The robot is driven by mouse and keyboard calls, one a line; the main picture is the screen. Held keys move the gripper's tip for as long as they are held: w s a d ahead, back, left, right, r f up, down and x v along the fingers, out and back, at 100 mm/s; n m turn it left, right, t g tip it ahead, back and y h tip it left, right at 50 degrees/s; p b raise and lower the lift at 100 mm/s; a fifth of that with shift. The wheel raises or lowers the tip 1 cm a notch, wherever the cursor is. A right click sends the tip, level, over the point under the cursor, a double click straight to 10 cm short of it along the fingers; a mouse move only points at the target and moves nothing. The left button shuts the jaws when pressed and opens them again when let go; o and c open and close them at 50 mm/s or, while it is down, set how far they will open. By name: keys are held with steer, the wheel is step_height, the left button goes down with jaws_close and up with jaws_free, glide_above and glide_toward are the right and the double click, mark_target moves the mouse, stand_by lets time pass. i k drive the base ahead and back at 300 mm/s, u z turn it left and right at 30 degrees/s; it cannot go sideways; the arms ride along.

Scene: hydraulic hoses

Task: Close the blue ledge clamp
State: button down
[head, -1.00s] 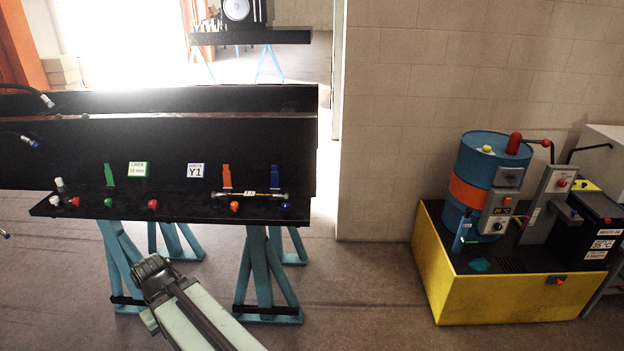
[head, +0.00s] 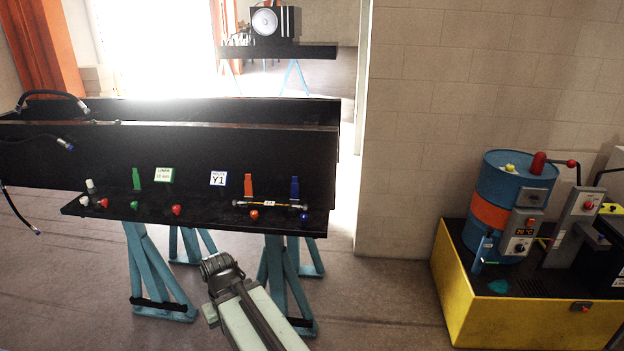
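The blue ledge clamp (head: 295,189) is an upright blue lever at the right end of the black ledge (head: 180,214). A blue knob (head: 304,217) sits below it on the ledge's front. A short hose with yellowish ends (head: 270,205) lies along the ledge, reaching from the orange clamp (head: 248,186) to the blue one. My arm reaches up from the bottom of the view, below and in front of the ledge. Its far end is at a dark joint (head: 218,268); no gripper fingers can be made out.
A green clamp (head: 136,178), a white fitting (head: 90,186) and red knobs stand further left on the ledge. Blue trestle legs (head: 151,271) hold it up. Black hoses hang at the left. A yellow-based machine with a blue drum (head: 518,177) stands at the right; floor between is open.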

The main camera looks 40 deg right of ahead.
mark_target(294, 186)
steer(key=z, duration=0.1)
steer(key=i, duration=0.95)
steer(key=u, duration=0.05)
